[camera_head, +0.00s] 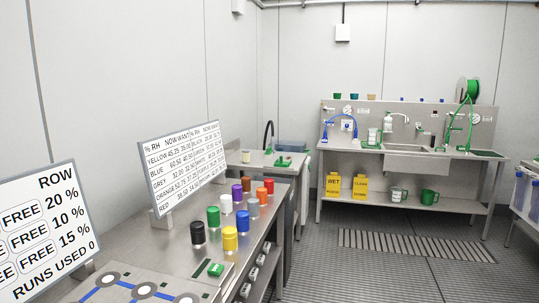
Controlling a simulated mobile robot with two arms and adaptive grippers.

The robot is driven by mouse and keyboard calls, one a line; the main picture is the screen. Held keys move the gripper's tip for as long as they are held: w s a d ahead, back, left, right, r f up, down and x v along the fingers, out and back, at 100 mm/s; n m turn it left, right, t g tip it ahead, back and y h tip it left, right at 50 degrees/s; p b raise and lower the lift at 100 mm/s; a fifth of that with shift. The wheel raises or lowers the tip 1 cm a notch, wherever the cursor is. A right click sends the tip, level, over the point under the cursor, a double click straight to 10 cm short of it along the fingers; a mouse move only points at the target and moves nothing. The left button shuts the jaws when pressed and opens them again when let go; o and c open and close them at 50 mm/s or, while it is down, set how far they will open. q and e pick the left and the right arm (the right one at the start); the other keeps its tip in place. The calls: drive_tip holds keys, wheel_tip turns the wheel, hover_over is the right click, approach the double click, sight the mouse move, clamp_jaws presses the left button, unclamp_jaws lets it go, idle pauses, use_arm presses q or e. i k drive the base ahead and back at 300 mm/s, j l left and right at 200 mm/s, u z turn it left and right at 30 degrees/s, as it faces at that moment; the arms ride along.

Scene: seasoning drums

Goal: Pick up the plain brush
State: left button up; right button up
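I cannot pick out a plain brush with certainty. A small green object (215,269) lies near the front edge of the steel bench at the left, beside a dark green strip. Another green object (283,162) lies on the farther counter. Both are too small for me to tell whether either is a brush. Neither of my grippers is in view.
Several coloured drums (230,238) stand on the near steel bench (176,240), in front of a humidity sign (184,163). A ROW sign (42,232) stands at the left. A sink station (415,160) stands at the back wall. The grated floor (390,270) is clear.

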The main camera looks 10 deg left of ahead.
sight(268, 153)
drive_tip(key=i+z, duration=0.25)
drive_tip(key=i, duration=4.15)
drive_tip(key=i+l+u, duration=0.15)
drive_tip(key=i+u, duration=0.3)
drive_tip(key=i+l+u, duration=0.45)
drive_tip(key=i, duration=0.2)
drive_tip(key=i+l+u, duration=0.45)
drive_tip(key=i+l, duration=0.05)
